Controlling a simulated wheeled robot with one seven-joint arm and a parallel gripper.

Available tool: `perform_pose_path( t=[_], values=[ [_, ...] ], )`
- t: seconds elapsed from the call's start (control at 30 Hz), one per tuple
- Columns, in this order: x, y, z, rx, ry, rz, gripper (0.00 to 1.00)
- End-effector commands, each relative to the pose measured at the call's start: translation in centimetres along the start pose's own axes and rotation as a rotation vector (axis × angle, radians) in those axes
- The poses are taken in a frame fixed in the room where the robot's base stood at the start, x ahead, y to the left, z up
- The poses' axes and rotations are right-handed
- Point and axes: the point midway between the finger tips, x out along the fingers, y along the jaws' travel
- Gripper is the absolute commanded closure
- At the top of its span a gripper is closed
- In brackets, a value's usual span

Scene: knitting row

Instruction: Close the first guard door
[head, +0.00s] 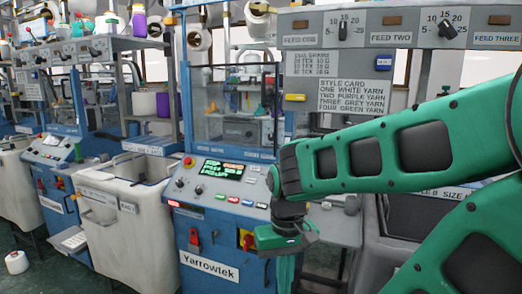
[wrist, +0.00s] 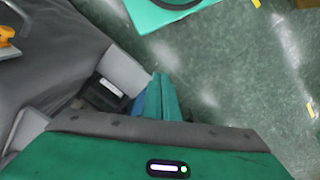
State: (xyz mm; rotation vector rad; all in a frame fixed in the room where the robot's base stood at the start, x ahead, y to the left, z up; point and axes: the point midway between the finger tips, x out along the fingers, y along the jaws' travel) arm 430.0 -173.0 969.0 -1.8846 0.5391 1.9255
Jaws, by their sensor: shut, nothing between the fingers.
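The blue Yarrowtek machine (head: 209,268) stands at the centre of the head view. Above its control panel (head: 215,180) is a clear guard (head: 225,128) with a dark and blue frame. I cannot tell which pane is the first guard door or how far it stands open. My green gripper (head: 285,268) points down in front of the machine's right side, below the guard and apart from it. Its fingers also show in the wrist view (wrist: 161,98), pressed together with nothing between them.
A pale bin (head: 125,225) stands to the left. A grey feed panel (head: 405,30) hangs above. Green floor (wrist: 235,75) is open in the wrist view.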

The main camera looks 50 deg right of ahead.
Motion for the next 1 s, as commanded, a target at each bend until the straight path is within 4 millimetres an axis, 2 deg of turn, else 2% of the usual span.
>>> perform_pose_path(
  t=[0.2, 0.27, 0.37, 0.47, 0.6, 0.73, 0.87, 1.0],
  values=[
    [0.0, 0.0, 0.0, 0.000, 0.001, 0.001, 1.00],
    [-0.4, 0.7, 0.6, -0.003, 0.016, -0.002, 1.00],
    [-0.4, 1.2, -1.1, -0.009, 0.037, 0.021, 1.00],
    [-0.1, 2.2, -4.6, -0.022, 0.078, 0.080, 1.00],
    [-0.1, 4.3, -11.2, -0.069, 0.168, 0.230, 1.00],
    [-1.0, 6.1, -17.3, -0.139, 0.259, 0.418, 1.00],
    [-3.3, 7.0, -23.1, -0.234, 0.351, 0.639, 1.00],
    [-7.5, 6.3, -28.5, -0.357, 0.450, 0.910, 1.00]
  ],
)
